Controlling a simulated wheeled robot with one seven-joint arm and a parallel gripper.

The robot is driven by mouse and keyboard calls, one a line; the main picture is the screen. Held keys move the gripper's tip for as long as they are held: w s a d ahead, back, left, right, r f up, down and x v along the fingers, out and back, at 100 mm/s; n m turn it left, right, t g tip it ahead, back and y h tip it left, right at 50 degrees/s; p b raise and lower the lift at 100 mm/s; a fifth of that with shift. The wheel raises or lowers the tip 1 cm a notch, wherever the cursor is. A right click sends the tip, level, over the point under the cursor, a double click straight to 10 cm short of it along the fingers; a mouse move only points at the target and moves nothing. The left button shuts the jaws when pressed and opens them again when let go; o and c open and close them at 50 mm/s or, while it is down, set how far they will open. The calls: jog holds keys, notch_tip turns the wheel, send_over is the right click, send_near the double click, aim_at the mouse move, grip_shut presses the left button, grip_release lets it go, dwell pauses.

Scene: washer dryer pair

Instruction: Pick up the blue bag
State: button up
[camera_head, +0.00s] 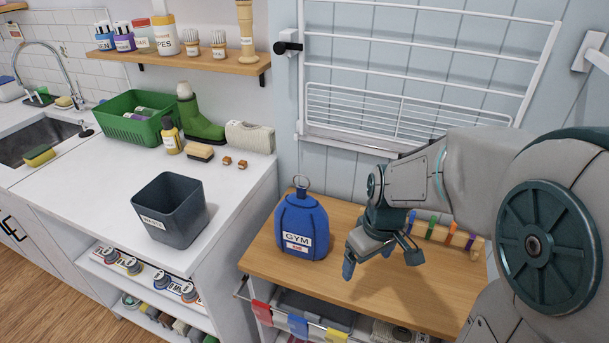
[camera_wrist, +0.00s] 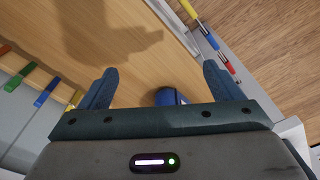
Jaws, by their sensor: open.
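The blue bag (camera_head: 302,228) stands upright on the wooden counter in the head view. It has a white label reading GYM and a ring-shaped loop on top. My gripper (camera_head: 381,266) is to the right of the bag, above the counter, with its fingers pointing down. It is open and empty, and apart from the bag. In the wrist view my gripper (camera_wrist: 160,88) shows its two fingers spread wide, with a small part of the blue bag (camera_wrist: 168,96) visible between them near the gripper's body. The rest of the bag is hidden there.
The wooden counter (camera_head: 345,283) is clear around the bag. A rack with coloured clips (camera_head: 445,236) lies behind my gripper. A white drying rack (camera_head: 420,60) hangs on the wall. A grey bin (camera_head: 170,210) stands on the white counter at left. Coloured cloths hang along the front rail.

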jog(key=w+a+f+n+y+p, duration=0.1)
jog(key=w+a+n+y, duration=0.1)
jog(key=w+n, duration=0.15)
jog(key=n+t+y+p, duration=0.2)
jog(key=n+y+p, duration=0.15)
jog(key=y, duration=0.25)
send_near(317, 207)
jog(key=shift+n, duration=0.4)
jog(key=x, duration=0.8)
jog(key=shift+s, duration=0.1)
jog(key=shift+d+p+x, duration=0.2)
jog(key=shift+p+x, duration=0.7)
jog(key=shift+x, duration=2.45)
jog(key=shift+f, duration=0.15)
jog(key=shift+w, duration=0.25)
jog(key=c, duration=1.8)
